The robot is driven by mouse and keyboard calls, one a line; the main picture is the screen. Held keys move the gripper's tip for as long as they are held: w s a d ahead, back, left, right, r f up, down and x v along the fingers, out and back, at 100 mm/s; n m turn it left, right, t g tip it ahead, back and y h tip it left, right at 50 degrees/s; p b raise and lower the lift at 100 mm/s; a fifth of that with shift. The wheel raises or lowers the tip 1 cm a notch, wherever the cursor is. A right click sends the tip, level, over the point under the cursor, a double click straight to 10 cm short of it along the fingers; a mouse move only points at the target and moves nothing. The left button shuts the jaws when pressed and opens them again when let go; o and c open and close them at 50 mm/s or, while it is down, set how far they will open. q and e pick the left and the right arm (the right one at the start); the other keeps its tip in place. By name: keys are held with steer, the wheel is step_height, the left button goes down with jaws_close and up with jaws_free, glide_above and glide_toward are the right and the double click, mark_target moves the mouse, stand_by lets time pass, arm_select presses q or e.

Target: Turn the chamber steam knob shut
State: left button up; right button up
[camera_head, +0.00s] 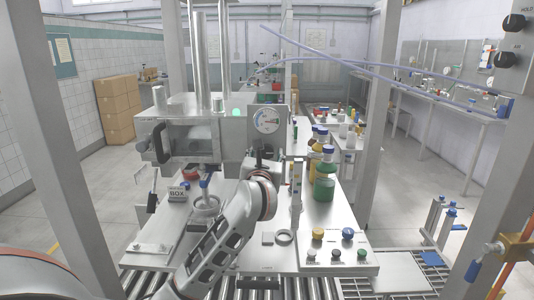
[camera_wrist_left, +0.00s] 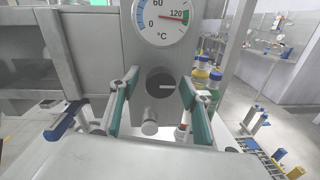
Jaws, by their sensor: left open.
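A dark round knob (camera_wrist_left: 161,84) with a pale pointer line towards the right sits on the chamber's grey front, below the temperature gauge (camera_wrist_left: 162,14); I take it as the chamber steam knob. The gauge, which also shows in the head view (camera_head: 266,120), has its needle near 120 °C. My left gripper (camera_wrist_left: 160,100) is open, with one teal-padded finger on each side of the knob, and I see no contact. In the head view my left gripper (camera_head: 263,166) is at the panel below the gauge, and the wrist partly hides it. My right gripper is not in view.
A small grey round fitting (camera_wrist_left: 150,126) sits below the knob. On the bench (camera_head: 325,215) are a green bottle (camera_head: 324,188) and several coloured buttons (camera_head: 348,233). A green lamp (camera_head: 238,112) is lit left of the gauge. Frame posts stand on both sides.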

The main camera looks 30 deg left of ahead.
arm_select(q)
steer(key=shift+w+a, duration=0.1)
steer(key=shift+w, duration=0.1)
steer(key=shift+c, duration=0.5)
steer(key=c, duration=1)
